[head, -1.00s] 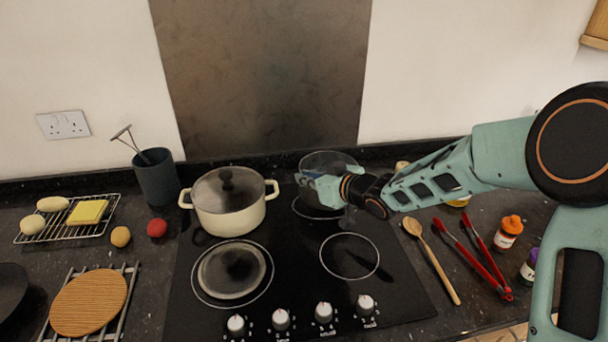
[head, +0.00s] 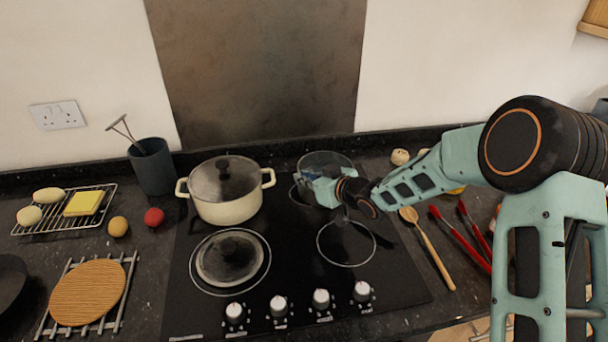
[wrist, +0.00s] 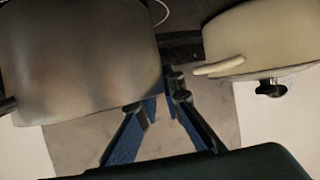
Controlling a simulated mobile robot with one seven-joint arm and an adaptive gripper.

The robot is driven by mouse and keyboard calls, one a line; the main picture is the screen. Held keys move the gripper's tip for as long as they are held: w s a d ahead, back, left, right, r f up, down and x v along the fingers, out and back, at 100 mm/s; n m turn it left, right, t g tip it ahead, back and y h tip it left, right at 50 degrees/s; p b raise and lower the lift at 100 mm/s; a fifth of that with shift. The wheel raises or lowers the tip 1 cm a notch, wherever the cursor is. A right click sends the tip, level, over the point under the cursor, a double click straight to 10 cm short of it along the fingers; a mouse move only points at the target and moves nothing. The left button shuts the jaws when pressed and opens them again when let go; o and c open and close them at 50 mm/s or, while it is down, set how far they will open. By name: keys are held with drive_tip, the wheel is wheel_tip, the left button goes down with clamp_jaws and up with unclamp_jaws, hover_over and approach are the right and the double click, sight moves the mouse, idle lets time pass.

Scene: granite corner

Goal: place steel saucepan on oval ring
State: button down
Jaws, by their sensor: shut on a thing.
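The steel saucepan (head: 325,160) is at the back right of the black hob, over or just above the back-right ring (head: 294,197). My gripper (head: 322,190) is at its near side. In the wrist view the saucepan (wrist: 80,60) fills the upper left, and my gripper's fingers (wrist: 164,103) are closed at its edge. The exact spot they grip is hard to see. A front-right ring (head: 346,243) is bare. I cannot tell which ring is the oval one, or whether the saucepan's base touches the hob.
A lidded cream pot (head: 226,205) stands close left of the saucepan, also in the wrist view (wrist: 265,40). Knobs (head: 278,307) line the front. A wooden spoon (head: 432,252) and red tongs (head: 460,240) lie to the right.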

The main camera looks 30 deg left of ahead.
drive_tip(key=shift+w+a+r, duration=0.1)
drive_tip(key=shift+r, duration=0.15)
drive_tip(key=c, duration=2.4)
unclamp_jaws()
drive_tip(key=shift+f, duration=0.3)
drive_tip(key=o, duration=0.4)
drive_tip(key=shift+c, duration=0.2)
drive_tip(key=shift+r, duration=0.15)
drive_tip(key=v, duration=1.2)
